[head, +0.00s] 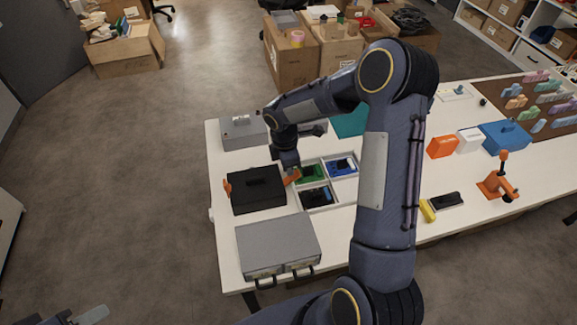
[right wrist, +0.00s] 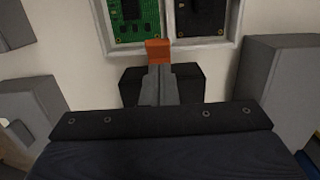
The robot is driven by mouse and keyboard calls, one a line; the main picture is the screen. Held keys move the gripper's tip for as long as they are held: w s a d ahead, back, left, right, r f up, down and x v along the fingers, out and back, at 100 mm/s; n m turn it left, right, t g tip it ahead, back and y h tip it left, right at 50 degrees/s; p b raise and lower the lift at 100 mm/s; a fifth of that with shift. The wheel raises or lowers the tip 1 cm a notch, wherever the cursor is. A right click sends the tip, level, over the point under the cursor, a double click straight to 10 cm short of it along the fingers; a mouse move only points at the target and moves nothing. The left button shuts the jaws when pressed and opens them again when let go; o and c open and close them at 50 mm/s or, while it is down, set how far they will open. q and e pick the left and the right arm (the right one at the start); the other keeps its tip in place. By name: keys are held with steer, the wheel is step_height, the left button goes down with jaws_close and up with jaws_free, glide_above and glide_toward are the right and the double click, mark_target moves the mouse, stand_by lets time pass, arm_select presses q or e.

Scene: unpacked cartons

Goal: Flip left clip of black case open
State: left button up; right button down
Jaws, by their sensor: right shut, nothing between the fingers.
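The black case (head: 257,192) lies on the white table in the head view, its lid looking closed. An orange clip (head: 227,187) shows at its left side, and another orange clip (head: 293,177) at its right side. My right gripper (head: 291,166) is over the case's right side, by the right clip. In the right wrist view its grey fingers (right wrist: 158,82) are together and empty, with an orange piece (right wrist: 158,51) right at their tips; I cannot tell whether they touch. My left gripper (head: 92,315) shows only in part at the bottom left, away from the table.
A tray (head: 312,208) with circuit boards sits right of the case. A grey case (head: 278,245) lies in front, and a grey box (head: 243,130) behind. My right arm hides part of the table. An orange stand (head: 496,188) is far right. Floor left of the table is clear.

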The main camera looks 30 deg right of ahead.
arm_select(q)
steer(key=shift+f, duration=0.1)
arm_select(e)
steer(key=shift+a+f, duration=0.1)
steer(key=shift+w+a+f+b, duration=0.15)
steer(key=shift+a+f+b, duration=0.15)
steer(key=shift+a, duration=0.25)
arm_select(q)
steer(key=shift+f, duration=0.25)
arm_select(e)
steer(key=shift+r, duration=0.1)
